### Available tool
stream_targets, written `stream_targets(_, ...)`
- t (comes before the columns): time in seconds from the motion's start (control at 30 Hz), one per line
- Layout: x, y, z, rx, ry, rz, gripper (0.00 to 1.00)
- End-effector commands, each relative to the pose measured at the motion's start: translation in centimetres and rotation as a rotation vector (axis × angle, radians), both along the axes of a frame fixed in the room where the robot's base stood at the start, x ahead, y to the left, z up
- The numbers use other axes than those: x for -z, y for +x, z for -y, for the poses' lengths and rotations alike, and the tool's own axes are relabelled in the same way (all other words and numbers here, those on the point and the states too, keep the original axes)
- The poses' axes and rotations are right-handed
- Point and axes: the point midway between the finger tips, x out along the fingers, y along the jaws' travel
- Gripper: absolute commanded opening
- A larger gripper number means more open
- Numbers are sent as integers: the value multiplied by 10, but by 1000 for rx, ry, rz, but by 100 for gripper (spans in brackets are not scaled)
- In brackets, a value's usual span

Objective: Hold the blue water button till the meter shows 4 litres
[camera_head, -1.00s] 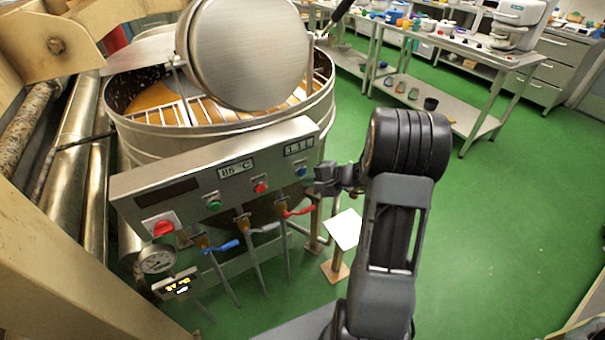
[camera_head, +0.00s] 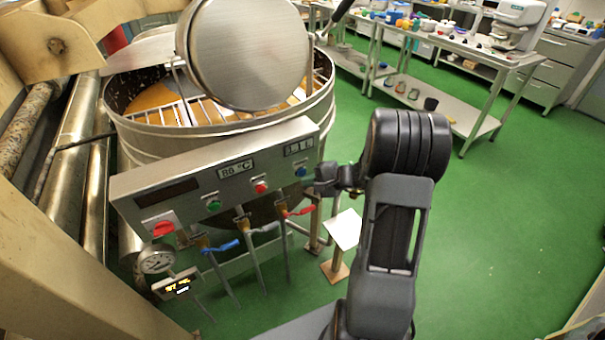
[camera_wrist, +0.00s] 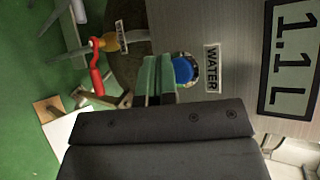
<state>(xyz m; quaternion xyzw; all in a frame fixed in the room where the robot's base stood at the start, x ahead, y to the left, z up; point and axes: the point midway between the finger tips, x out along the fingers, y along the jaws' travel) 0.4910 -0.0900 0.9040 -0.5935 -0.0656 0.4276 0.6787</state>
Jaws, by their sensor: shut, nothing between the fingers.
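The blue water button (camera_head: 301,171) is at the right end of the steel control panel. In the wrist view the blue button (camera_wrist: 184,70) sits beside a WATER label (camera_wrist: 212,69). The litre meter (camera_wrist: 291,62) reads 1.1 L, sideways in this view; the same meter (camera_head: 298,148) is too small to read surely from the head. My gripper (camera_head: 319,182) is shut and empty, just right of the button. Its fingertips (camera_wrist: 172,77) overlap the button's edge in the wrist view. I cannot tell whether they touch or press it.
A red button (camera_head: 261,187) and a green button (camera_head: 213,204) sit left along the panel. A red-handled valve (camera_head: 298,211) hangs below it. The kettle (camera_head: 225,135) stands behind, with its lid (camera_head: 250,55) raised. Green floor is open to the right.

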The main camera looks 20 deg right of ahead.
Motion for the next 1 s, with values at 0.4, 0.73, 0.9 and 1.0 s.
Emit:
stream_targets(0.4,0,0,0,0,0,0,0)
stream_targets(0.73,0,1,0,0,-1,1,0)
stream_targets(0.9,1,5,0,-1,-1,1,0)
stream_targets(1.0,1,8,-1,-1,0,1,0)
